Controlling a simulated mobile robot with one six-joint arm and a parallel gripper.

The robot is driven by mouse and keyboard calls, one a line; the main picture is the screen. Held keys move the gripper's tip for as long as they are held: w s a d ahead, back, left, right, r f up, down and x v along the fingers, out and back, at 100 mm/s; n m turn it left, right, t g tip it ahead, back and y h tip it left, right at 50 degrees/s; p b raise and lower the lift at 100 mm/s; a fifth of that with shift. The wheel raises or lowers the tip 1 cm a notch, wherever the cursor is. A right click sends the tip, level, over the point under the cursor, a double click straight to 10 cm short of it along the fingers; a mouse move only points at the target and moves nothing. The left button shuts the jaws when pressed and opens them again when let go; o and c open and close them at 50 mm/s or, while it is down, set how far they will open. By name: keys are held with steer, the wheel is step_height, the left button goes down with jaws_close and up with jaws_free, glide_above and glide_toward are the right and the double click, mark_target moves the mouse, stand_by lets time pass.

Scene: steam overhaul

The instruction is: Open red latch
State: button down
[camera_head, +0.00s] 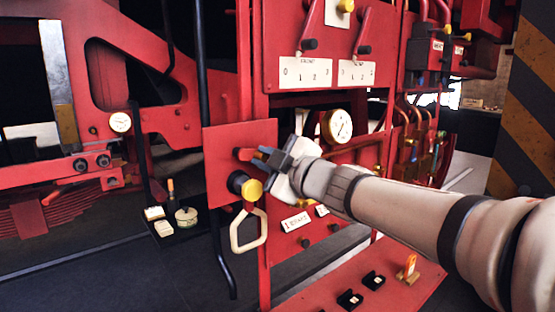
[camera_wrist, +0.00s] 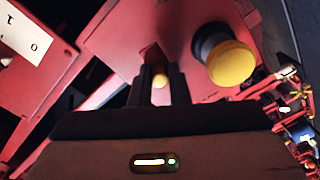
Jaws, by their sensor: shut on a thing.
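The red latch (camera_head: 244,154) sticks out from a square red panel (camera_head: 222,140) on the machine's front. My gripper (camera_head: 262,155) reaches in from the right and is shut on the latch. In the wrist view the two dark fingers of my gripper (camera_wrist: 159,86) stand on either side of the latch (camera_wrist: 152,54), with a small yellow spot between them. The fingers hide part of the latch.
A yellow knob on a black collar (camera_head: 252,190) sits just below the latch; it also shows in the wrist view (camera_wrist: 231,63). A pale loop handle (camera_head: 236,240) hangs under it. A dial gauge (camera_head: 337,126) is behind my arm. A black pipe (camera_head: 215,200) runs down left.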

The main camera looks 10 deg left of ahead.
steer(key=c, duration=1.4)
jaws_free()
steer(key=shift+o, duration=0.2)
steer(key=v, duration=0.8)
